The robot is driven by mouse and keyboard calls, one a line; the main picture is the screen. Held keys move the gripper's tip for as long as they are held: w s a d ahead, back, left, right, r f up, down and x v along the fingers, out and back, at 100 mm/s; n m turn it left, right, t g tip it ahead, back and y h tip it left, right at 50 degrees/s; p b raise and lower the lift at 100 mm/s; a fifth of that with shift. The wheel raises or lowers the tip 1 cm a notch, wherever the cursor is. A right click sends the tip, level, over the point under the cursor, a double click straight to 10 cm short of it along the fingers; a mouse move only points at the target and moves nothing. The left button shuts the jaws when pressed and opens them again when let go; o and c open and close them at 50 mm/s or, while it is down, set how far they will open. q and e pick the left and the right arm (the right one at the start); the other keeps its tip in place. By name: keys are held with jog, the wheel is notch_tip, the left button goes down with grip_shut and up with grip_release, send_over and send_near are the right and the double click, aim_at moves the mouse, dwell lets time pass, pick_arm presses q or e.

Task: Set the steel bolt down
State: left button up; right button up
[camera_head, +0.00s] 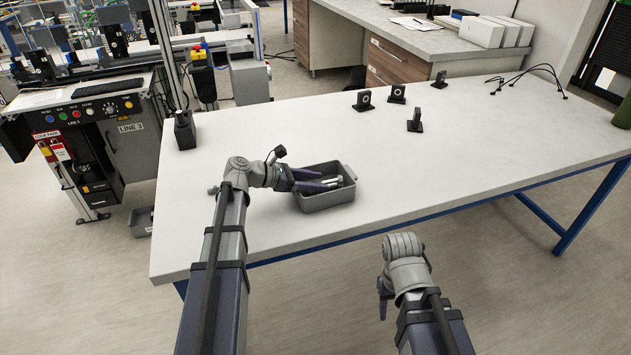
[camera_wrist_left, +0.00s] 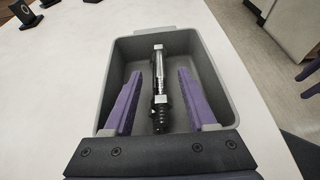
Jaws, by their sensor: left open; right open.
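The steel bolt (camera_wrist_left: 158,75) lies in the grey bin (camera_head: 328,202), between the fingers of my left gripper in the left wrist view. A darker threaded or black part (camera_wrist_left: 160,118) shows at its near end; I cannot tell whether it belongs to the bolt or is a separate piece. My left gripper (camera_head: 325,182) is open, its purple fingers reaching into the bin on both sides of the bolt, apart from it. The bolt also shows in the head view (camera_head: 334,182). My right gripper (camera_head: 383,300) hangs off the table's front edge; its fingers are mostly hidden.
Several small black blocks (camera_head: 397,94) stand at the back of the white table (camera_head: 450,150). A black box-like stand (camera_head: 185,131) is at the left edge, and black cables (camera_head: 527,78) lie at the far right. The table right of the bin is clear.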

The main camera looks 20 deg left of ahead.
pick_arm(q)
jog(key=shift+r+p, duration=0.25)
jog(key=shift+p, duration=0.05)
jog(key=shift+r+p, duration=0.45)
jog(key=p+v, duration=0.4)
jog(key=v, duration=0.8)
jog(key=shift+f, duration=0.2)
